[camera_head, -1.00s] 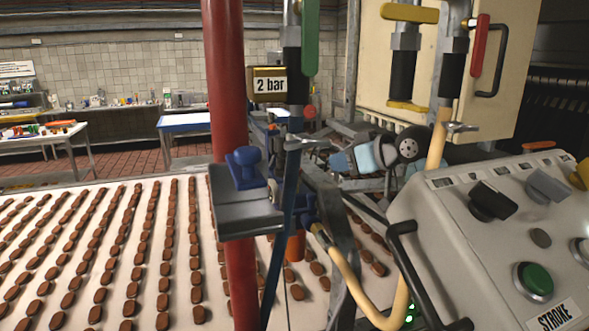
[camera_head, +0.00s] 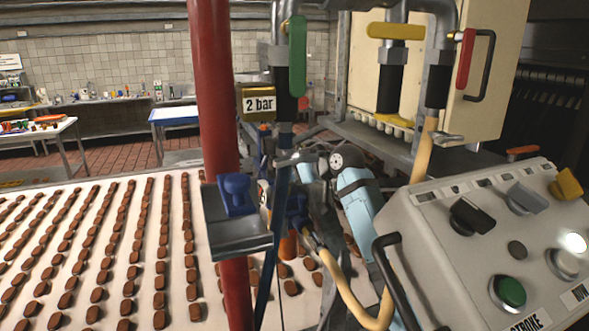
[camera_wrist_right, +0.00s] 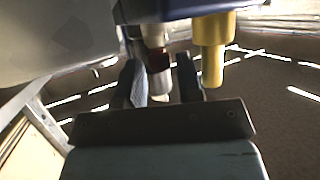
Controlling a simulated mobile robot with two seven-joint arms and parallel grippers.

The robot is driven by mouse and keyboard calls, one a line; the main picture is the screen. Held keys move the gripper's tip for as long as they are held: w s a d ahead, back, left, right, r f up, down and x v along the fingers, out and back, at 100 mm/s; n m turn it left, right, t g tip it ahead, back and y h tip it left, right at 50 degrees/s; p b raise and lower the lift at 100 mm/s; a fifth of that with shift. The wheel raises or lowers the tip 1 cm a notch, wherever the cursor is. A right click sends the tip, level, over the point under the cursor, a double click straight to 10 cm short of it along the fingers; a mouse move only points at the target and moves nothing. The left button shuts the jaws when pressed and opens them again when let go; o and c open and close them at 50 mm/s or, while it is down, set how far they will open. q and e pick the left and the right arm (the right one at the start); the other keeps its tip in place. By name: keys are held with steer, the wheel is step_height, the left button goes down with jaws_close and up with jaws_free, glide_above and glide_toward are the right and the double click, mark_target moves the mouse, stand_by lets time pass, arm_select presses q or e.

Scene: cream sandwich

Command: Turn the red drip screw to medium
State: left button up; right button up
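In the right wrist view, my right gripper (camera_wrist_right: 160,75) has its two dark fingers apart. A small dark red piece (camera_wrist_right: 158,58), which may be the red drip screw, shows between or just beyond them under a pale cylinder. I cannot tell whether the fingers touch it. In the head view, my light blue right arm (camera_head: 358,197) reaches in behind the control panel toward the blue valve and hose. Its gripper is hard to make out there among the pipes. No red screw can be clearly picked out in the head view. My left gripper is not in view.
A yellow cylinder (camera_wrist_right: 212,50) hangs close beside the right finger. A red column (camera_head: 213,100), a grey bracket with a blue knob (camera_head: 236,192), a cream hose (camera_head: 345,285) and the control panel (camera_head: 480,265) crowd the arm. A conveyor (camera_head: 80,325) carries rows of brown pieces.

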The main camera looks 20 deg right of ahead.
jaws_close()
steer(key=shift+w+d+n+g+y, duration=0.1)
steer(key=shift+n+g+y, duration=0.4)
steer(key=shift+n+y, duration=0.35)
jaws_free()
steer(key=b+v, duration=0.4)
steer(key=v, duration=1)
